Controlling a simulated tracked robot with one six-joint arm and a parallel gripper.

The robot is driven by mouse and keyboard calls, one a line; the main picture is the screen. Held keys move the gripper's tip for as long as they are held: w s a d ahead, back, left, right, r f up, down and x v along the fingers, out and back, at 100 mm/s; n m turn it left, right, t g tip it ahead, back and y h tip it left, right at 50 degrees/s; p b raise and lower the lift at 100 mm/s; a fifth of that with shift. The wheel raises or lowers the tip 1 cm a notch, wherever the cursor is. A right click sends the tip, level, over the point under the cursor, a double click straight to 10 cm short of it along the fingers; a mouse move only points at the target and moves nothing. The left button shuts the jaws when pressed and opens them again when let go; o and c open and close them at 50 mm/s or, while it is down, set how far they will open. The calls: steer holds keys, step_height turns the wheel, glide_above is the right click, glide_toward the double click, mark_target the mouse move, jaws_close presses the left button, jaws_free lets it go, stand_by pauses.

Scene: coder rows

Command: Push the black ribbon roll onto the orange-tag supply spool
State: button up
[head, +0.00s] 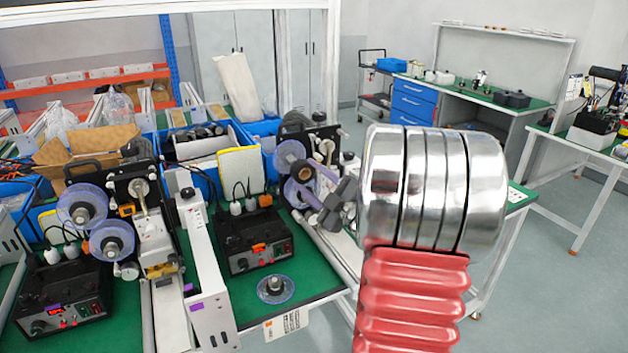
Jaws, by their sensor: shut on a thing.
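My gripper (328,200) is dark grey and reaches in front of the right-hand coder, partly hidden by my silver and red arm. It is shut on what looks like the black ribbon roll (306,171), a small dark ring at its far end. The right coder carries two clear purplish spools, an upper one (286,154) and a lower one (293,190). The roll overlaps them in the picture; I cannot tell whether it touches or sits on either. An orange tag (127,210) shows on the left coder, beside its upper spool (82,206).
A loose clear disc with a dark hub (275,287) lies on the green bench top. Blue bins (190,150) are behind. The green bench front is mostly clear.

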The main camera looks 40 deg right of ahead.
steer(key=shift+w+d, duration=0.3)
steer(key=shift+w, duration=0.65)
steer(key=shift+w+d, duration=0.25)
steer(key=shift+w, duration=0.65)
steer(key=shift+w+d, duration=0.3)
steer(key=shift+w, duration=0.6)
steer(key=shift+w+d, duration=0.25)
steer(key=shift+w, duration=0.6)
stand_by(1.6)
steer(key=o, duration=1.2)
steer(key=shift+c, duration=0.2)
steer(key=shift+s, duration=0.15)
steer(key=s+a+f, duration=0.1)
steer(key=s+f, duration=0.1)
steer(key=s, duration=1.1)
steer(key=shift+s, duration=0.15)
